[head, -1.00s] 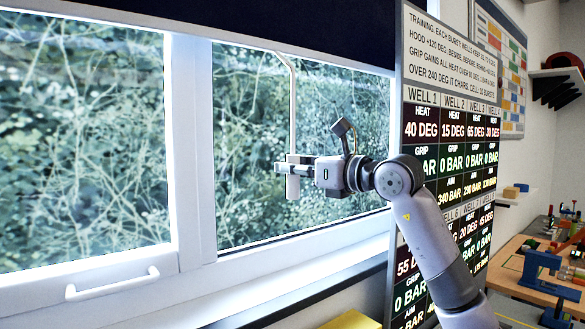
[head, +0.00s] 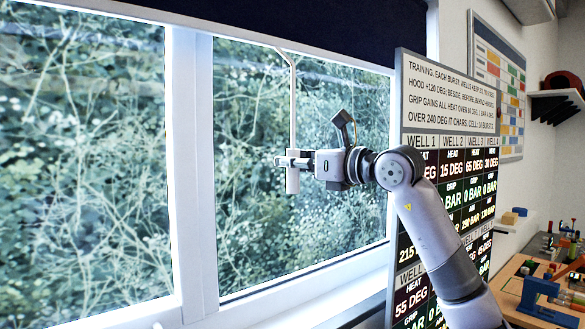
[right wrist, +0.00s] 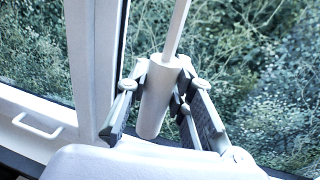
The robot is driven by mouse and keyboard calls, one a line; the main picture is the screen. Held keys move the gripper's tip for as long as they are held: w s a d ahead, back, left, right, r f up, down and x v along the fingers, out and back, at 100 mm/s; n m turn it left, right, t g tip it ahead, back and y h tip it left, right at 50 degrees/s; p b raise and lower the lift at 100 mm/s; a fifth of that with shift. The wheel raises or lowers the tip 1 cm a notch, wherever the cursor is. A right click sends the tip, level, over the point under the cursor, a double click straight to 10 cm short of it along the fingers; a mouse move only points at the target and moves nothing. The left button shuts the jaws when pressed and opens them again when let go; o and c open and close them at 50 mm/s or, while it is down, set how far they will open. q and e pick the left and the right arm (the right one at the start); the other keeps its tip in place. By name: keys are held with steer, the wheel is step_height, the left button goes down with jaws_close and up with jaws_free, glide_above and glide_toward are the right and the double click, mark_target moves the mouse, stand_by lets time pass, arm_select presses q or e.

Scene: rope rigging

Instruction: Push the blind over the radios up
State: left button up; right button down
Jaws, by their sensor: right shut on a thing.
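The dark navy blind (head: 330,25) hangs across the top of the window, its lower edge slanting down to the right in the head view. A thin pale wand (head: 292,100) hangs from that edge and ends in a thick light handle (head: 292,181). My right gripper (head: 290,162) is shut on this handle, in front of the right window pane. In the right wrist view the handle (right wrist: 157,97) stands between the two fingers, slightly tilted, with the wand rising from its top. My left gripper is not in view. No radios can be made out.
A board of well readings (head: 450,130) stands close behind my right arm. The white window frame (head: 195,180) divides the panes. A workbench with blue and other tools (head: 540,295) is at lower right, and a shelf (head: 555,95) is on the wall above.

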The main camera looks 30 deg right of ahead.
step_height(320, 180, up, 2)
steer(key=shift+r+p, duration=0.2)
steer(key=shift+p, duration=0.2)
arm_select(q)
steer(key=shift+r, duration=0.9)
arm_select(e)
steer(key=shift+s+d+r, duration=0.15)
steer(key=shift+r, duration=0.1)
steer(key=c, duration=1.8)
jaws_free()
steer(key=o, duration=0.4)
steer(key=shift+f, duration=0.2)
steer(key=shift+o, duration=0.2)
steer(key=shift+f, duration=0.1)
